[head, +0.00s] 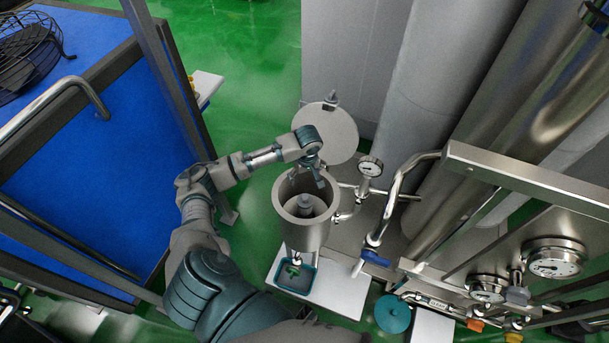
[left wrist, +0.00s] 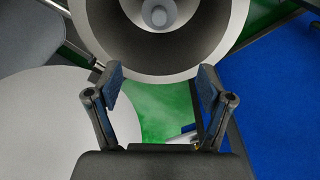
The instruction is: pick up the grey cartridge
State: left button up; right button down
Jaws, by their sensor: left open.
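The grey cartridge (head: 306,203) stands inside an open round metal housing (head: 281,200). Its round top also shows in the left wrist view (left wrist: 158,14), at the upper edge, with the housing's wall (left wrist: 112,42) around it. My left gripper (head: 307,180) is at the far side of the housing's mouth in the head view. In the left wrist view the open fingers (left wrist: 161,84) are apart with nothing between them, and the cartridge lies beyond their tips. The cartridge's lower part is hidden in the housing. My right gripper is not in view.
The housing's round lid (head: 333,128) is swung open behind it. A pressure gauge (head: 370,167) and pipes stand close to its right. A small teal tray (head: 289,282) sits below. A blue-panelled frame (head: 90,150) stands at the left.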

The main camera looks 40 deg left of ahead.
pick_arm(q)
notch_tip(320, 180, up, 11)
jog(key=d, duration=0.1)
jog(key=shift+s, duration=0.25)
jog(key=o, duration=0.3)
jog(key=shift+a, duration=0.1)
jog(key=m+h+b, duration=0.1)
jog(key=m+b, duration=0.2)
jog(key=m, duration=0.7)
send_near(307, 198)
jog(key=shift+m+g, duration=0.3)
jog(key=shift+m, duration=0.1)
jog(key=f, duration=0.3)
jog(key=f+b, duration=0.1)
jog(key=f, duration=0.4)
jog(key=shift+w+a+f, duration=0.15)
jog(key=shift+w+f, duration=0.15)
jog(key=shift+f, duration=0.1)
jog(key=f, duration=0.2)
jog(key=a+f+b, duration=0.1)
jog(key=f, duration=0.2)
jog(key=shift+f, duration=0.3)
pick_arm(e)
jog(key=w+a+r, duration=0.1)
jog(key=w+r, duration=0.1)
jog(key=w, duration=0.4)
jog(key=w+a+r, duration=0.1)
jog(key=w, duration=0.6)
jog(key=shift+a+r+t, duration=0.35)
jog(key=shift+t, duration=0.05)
